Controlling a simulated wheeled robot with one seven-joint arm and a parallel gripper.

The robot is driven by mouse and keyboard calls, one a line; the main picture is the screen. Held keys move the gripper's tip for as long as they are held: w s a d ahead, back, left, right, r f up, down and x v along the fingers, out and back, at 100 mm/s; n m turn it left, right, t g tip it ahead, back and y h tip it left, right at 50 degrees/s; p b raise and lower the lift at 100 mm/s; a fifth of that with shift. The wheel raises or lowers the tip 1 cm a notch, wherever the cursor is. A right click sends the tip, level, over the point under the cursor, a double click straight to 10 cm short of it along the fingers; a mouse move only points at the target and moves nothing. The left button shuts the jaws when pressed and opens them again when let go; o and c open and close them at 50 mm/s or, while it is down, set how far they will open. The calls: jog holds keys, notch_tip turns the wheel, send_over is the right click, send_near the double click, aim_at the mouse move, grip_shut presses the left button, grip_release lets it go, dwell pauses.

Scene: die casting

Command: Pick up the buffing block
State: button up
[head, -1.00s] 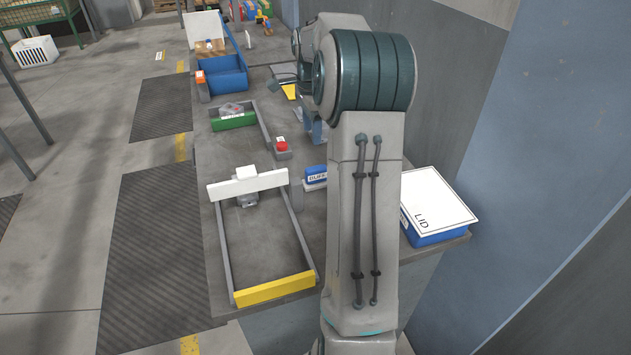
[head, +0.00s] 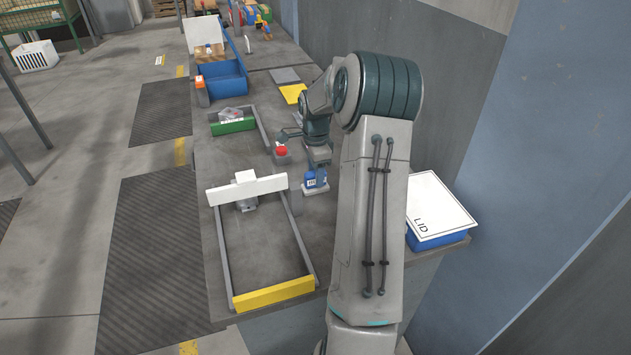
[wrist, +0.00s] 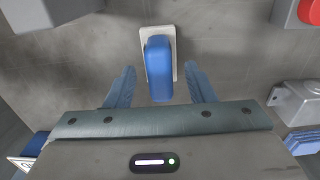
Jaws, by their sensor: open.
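The buffing block (head: 315,180) is blue with a pale base and lies on the table beneath my gripper. In the wrist view the blue block (wrist: 159,68) lies on its pale base (wrist: 170,36), just ahead of the space between my fingers. My gripper (wrist: 161,85) is open, with one blue finger on each side of the block's near end and a gap on both sides. In the head view my gripper (head: 316,165) is partly hidden by my arm and hangs right above the block.
A red button (head: 281,151) on a grey box is close by; it also shows in the wrist view (wrist: 310,12). A frame with a yellow bar (head: 273,292) and white bar (head: 247,189) stands left. A blue bin with a lid (head: 438,208) is at right.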

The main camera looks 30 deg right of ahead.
jog(key=shift+f, duration=0.6)
grip_shut()
jog(key=shift+r, duration=0.1)
jog(key=r, duration=0.4)
jog(key=shift+s+d+r, duration=0.25)
jog(key=shift+d, duration=0.05)
jog(key=s+d+r, duration=0.6)
jog(key=s+d, duration=0.1)
jog(key=s, duration=0.1)
jog(key=shift+d+r+b, duration=0.15)
jog(key=shift+d+b, duration=0.1)
jog(key=shift+b, duration=0.2)
